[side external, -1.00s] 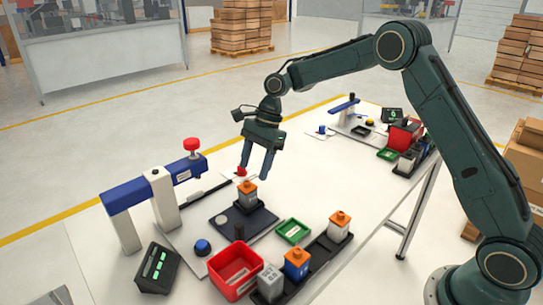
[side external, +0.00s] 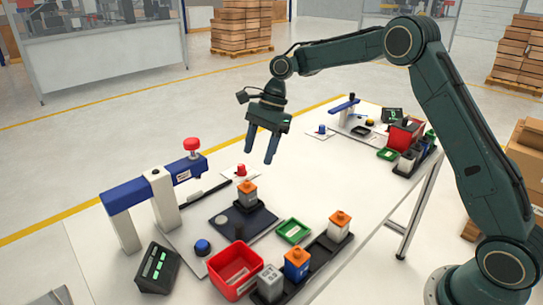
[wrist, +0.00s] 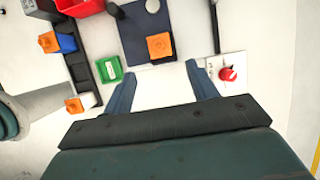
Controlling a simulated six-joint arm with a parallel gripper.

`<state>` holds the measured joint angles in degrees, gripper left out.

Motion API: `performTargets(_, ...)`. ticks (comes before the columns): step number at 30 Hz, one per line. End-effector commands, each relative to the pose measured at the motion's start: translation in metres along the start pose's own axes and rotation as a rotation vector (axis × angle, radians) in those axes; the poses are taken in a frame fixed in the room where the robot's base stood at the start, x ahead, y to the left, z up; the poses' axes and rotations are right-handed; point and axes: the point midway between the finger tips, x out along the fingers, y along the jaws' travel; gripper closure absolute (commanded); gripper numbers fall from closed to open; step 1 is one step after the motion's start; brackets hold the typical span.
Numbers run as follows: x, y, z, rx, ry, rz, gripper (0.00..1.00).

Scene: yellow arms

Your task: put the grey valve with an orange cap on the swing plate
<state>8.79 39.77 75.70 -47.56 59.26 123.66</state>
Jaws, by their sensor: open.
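A grey valve with an orange cap (side external: 247,194) stands upright on the dark swing plate (side external: 262,220), at the plate's far corner, in what looks like a black seat. In the wrist view its orange cap (wrist: 159,46) shows from above, over the dark plate (wrist: 133,35). A second grey valve with an orange cap (side external: 339,226) stands in the black rack (side external: 326,250); it also shows in the wrist view (wrist: 82,103). My gripper (side external: 259,157) is open and empty, above and apart from the valve on the plate. Its fingers (wrist: 162,68) show spread in the wrist view.
The rack also holds a blue valve with an orange cap (side external: 296,263) and a plain grey one (side external: 270,284). A red bin (side external: 235,270), green tray (side external: 293,231), blue button (side external: 202,247) and display box (side external: 157,268) stand nearby. A blue-topped frame (side external: 150,190) rises at left.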

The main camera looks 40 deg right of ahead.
Motion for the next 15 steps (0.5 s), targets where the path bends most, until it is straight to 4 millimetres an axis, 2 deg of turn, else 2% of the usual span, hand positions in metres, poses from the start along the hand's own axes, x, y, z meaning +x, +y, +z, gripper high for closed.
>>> performTargets(8,-0.016,0.01,0.009,-0.068,0.014,-0.024,0.42)
performTargets(15,-0.053,0.04,0.028,-0.256,0.061,-0.078,0.42)
